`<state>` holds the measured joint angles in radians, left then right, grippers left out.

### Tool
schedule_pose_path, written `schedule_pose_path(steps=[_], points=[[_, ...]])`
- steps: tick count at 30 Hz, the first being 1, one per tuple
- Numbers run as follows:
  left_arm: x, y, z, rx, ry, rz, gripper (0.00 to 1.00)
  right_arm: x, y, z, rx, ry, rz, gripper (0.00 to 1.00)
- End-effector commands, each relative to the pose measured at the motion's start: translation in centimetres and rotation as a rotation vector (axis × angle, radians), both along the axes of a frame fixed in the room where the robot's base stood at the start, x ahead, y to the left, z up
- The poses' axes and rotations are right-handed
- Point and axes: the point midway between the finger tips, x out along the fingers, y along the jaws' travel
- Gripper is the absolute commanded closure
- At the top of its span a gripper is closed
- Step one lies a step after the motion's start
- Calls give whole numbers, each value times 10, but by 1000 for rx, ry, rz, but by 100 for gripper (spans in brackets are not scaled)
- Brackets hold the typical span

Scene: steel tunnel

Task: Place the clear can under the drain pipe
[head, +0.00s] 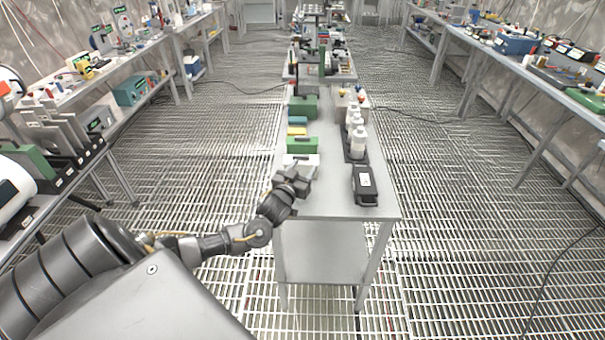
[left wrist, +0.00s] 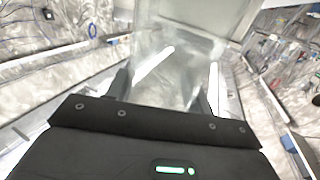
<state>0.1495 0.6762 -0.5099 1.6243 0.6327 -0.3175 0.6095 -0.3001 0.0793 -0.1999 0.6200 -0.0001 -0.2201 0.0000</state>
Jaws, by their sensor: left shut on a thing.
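My left gripper (head: 292,183) is over the near left part of the middle table. In the left wrist view its two fingers (left wrist: 166,90) stand on either side of a clear, see-through can (left wrist: 180,58), and the gripper is shut on it. The can reaches up out of the top of that view. In the head view I cannot make out the can apart from the gripper and the pale things behind it. I cannot pick out a drain pipe in either view. My right gripper is not in view.
The middle table (head: 325,209) holds a black case (head: 364,186) at its near right, white bottles (head: 357,143) behind that, and green boxes (head: 302,146) along its left. Benches full of gear line both walls. Open grating floor lies on both sides.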

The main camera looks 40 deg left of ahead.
Motion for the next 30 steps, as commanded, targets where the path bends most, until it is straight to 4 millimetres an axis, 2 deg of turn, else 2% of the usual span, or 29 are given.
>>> schedule_pose_path(steps=[5,16,17,21,30], points=[[-1,0,-16,1,1,0,71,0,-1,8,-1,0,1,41],[-1,0,-21,2,1,0,71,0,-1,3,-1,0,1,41],[-1,0,-21,2,1,0,46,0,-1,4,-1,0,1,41],[-1,0,-20,2,1,0,27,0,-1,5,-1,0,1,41],[-1,0,-20,3,2,0,26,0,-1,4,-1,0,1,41]])
